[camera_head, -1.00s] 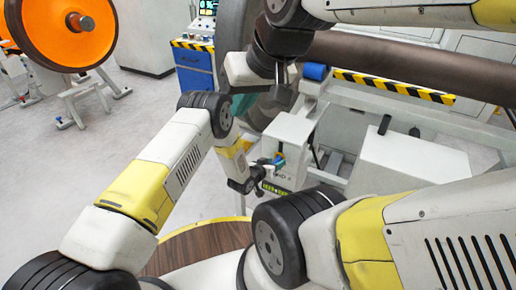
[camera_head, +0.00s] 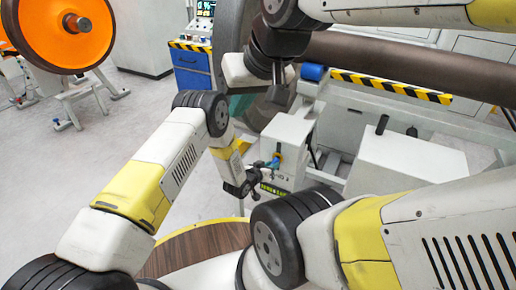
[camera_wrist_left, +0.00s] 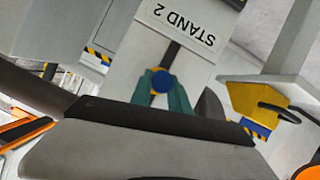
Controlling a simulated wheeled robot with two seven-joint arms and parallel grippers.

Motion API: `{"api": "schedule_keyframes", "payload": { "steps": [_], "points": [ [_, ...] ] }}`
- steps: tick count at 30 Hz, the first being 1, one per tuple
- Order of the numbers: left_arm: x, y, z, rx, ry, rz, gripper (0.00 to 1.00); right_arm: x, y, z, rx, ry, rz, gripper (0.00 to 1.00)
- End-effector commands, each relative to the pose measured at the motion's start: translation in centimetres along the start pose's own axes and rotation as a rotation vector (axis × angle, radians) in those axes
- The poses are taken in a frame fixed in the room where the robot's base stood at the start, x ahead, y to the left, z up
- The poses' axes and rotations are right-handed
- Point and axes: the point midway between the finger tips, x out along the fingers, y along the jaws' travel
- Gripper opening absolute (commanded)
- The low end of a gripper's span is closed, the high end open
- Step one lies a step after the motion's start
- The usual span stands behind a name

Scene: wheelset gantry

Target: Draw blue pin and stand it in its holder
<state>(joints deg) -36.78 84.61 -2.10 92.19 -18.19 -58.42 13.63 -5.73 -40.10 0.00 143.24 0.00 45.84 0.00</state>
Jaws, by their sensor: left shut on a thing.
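A blue pin shows end-on as a round blue knob (camera_wrist_left: 160,83) in the left wrist view, in front of the white stand face (camera_wrist_left: 150,35) marked STAND 2. My left gripper (camera_wrist_left: 162,92) has its two teal fingers on either side of the knob, shut on it. In the head view the left gripper (camera_head: 272,164) is small, beside the white stand (camera_head: 286,131). How deep the pin sits is hidden. My right gripper (camera_head: 240,104) shows only as a bit of teal behind its wrist; its fingers are mostly hidden. I cannot identify the pin's holder.
A yellow block (camera_wrist_left: 258,103) with a black handle is beside the stand in the left wrist view. A blue cylinder (camera_head: 314,72), a striped rail (camera_head: 392,88) and a long brown axle (camera_head: 420,68) lie behind. An orange wheel (camera_head: 65,30) stands far left. Grey floor between is clear.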

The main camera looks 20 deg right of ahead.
Motion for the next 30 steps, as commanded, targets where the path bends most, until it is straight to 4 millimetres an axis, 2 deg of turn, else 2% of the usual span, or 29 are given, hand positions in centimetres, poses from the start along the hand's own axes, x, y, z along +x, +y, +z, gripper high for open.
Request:
{"api": "schedule_keyframes", "payload": {
  "steps": [30],
  "points": [
    [-4.8, -0.1, 2.0, -0.001, -0.002, -0.001, 0.00, 0.0, 0.0, 0.0, 0.000, 0.000, 0.000, 0.00]
  ]
}}
